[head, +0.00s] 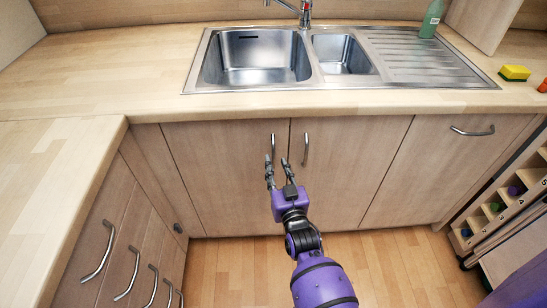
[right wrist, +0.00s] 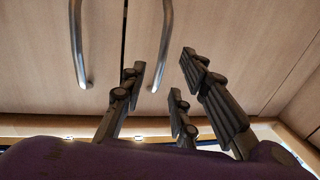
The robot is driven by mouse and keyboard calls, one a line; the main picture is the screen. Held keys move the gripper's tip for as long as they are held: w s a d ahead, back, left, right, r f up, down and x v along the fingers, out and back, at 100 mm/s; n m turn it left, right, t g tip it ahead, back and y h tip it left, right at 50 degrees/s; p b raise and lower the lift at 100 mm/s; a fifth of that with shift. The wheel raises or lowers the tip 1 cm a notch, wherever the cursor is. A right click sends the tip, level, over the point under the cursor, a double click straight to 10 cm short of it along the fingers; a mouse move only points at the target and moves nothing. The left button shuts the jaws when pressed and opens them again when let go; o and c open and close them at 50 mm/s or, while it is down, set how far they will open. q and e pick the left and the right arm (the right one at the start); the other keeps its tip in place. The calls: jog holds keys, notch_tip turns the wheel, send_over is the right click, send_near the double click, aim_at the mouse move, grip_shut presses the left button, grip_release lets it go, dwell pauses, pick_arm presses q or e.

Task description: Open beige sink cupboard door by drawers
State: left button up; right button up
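The beige sink cupboard door beside the drawers (head: 215,165) is shut, under the sink. Its upright metal bar handle (head: 273,146) is near the door's right edge. My right gripper (head: 277,162) is open at the lower end of this handle. In the right wrist view the gripper (right wrist: 165,80) has its fingers apart, and a handle (right wrist: 164,45) lies between them in the picture; I cannot tell whether they touch it. My left gripper is not in view.
The neighbouring door (head: 345,165) is shut, its handle (head: 305,149) close by on the right. Drawers with bar handles (head: 100,252) stand at the left. The worktop (head: 130,85) overhangs above. Wooden floor (head: 235,270) lies clear in front.

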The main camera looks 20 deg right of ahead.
aim_at(274, 159)
jog(key=shift+w+d, duration=0.15)
jog(key=shift+w, duration=1.05)
jog(key=shift+w+d, duration=0.1)
jog(key=shift+w, duration=1.05)
grip_shut()
